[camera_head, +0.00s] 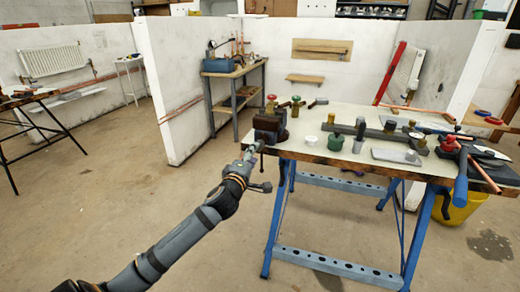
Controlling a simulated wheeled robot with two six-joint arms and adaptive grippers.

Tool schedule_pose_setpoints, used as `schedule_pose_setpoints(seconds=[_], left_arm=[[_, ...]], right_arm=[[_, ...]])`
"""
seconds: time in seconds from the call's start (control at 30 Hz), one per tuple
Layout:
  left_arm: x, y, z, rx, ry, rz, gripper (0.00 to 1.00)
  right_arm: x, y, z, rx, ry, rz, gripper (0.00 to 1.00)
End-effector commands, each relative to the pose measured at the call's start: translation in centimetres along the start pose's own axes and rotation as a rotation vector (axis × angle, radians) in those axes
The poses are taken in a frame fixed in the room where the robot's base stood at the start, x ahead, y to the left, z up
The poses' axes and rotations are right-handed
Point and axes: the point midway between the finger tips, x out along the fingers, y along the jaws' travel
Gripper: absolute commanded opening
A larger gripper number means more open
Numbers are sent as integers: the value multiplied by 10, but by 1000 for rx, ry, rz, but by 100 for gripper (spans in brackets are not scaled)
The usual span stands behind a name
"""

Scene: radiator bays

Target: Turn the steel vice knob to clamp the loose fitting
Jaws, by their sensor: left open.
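A dark vice (270,122) is mounted at the near left corner of the workbench (350,112). My left gripper (256,147) is open at the front of the vice, just below its body. The steel knob cannot be made out clearly there, and I cannot tell whether the fingers touch it. Small valve fittings with red and green tops (295,106) stand at the vice. I cannot tell which fitting is the loose one or whether the jaws grip it. My right gripper is not in view.
Several tools and fittings lie on the bench, including a green-bodied pot (335,142) and a grey tray (395,155). Blue trestle legs (275,230) stand below. A yellow bucket (458,208) is at the right.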

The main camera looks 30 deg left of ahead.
Motion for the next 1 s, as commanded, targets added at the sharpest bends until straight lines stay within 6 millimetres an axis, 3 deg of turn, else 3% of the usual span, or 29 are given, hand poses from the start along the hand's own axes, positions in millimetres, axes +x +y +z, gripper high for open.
schedule_pose_setpoints(seconds=[0.1,0.4,1.0], left_arm=[[0,0,0,-101,0,1,47],[2,1,0,-112,0,1,47],[50,0,0,-109,-1,1,47]], right_arm=[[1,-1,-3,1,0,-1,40],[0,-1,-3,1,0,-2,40],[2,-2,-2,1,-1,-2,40]])
